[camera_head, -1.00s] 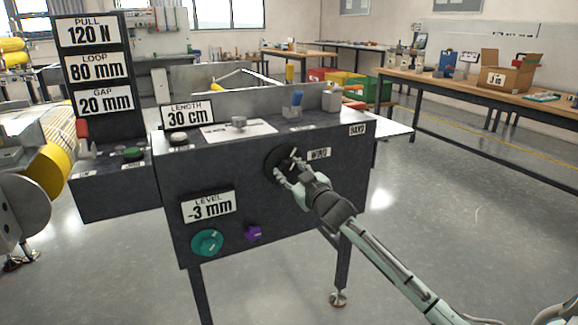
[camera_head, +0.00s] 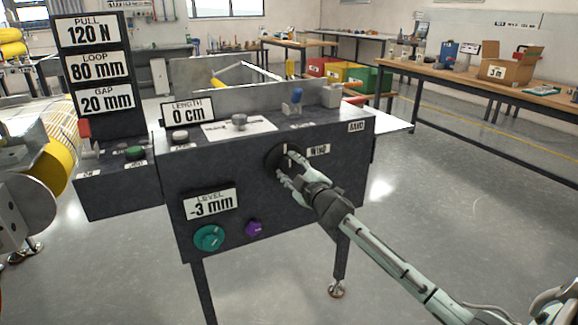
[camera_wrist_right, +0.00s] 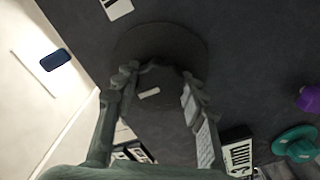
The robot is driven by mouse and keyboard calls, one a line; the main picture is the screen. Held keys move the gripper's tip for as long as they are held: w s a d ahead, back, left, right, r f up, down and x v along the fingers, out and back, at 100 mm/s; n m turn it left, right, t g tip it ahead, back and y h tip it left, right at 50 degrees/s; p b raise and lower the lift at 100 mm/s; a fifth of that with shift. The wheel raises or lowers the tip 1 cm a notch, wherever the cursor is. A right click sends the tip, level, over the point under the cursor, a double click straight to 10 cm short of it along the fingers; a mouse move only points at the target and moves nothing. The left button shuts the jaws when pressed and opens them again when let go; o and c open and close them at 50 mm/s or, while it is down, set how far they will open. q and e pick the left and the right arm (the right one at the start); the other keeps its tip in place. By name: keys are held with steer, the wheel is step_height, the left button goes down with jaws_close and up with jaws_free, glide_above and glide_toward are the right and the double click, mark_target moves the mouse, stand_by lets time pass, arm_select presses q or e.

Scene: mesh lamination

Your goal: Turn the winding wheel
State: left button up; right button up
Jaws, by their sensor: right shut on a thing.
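The winding wheel (camera_head: 273,160) is a dark round disc beside the WIND label (camera_head: 319,151) on the front of the dark machine box. It carries a light mark that stands near upright. My right gripper (camera_head: 291,171) reaches it from the lower right and is shut on it. In the right wrist view, the fingers (camera_wrist_right: 157,84) lie on both sides of the wheel's hub, which bears a short white mark, with the wide dark disc (camera_wrist_right: 160,42) behind. The LENGTH display (camera_head: 187,112) reads 0 cm. My left gripper is not in view.
Below the wheel are the LEVEL display (camera_head: 209,204) at -3 mm, a teal knob (camera_head: 209,238) and a purple knob (camera_head: 254,228). PULL, LOOP and GAP displays stand at the left. A yellow roll (camera_head: 58,165) is at far left. The floor at the right is open.

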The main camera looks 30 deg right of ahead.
stand_by(0.4)
steer(key=o, duration=1.2)
steer(key=shift+s, duration=0.1)
steer(key=s, duration=0.4)
steer(key=s+a, duration=0.1)
steer(key=s, duration=0.6)
steer(key=shift+s+a, duration=0.2)
steer(key=shift+s, duration=0.2)
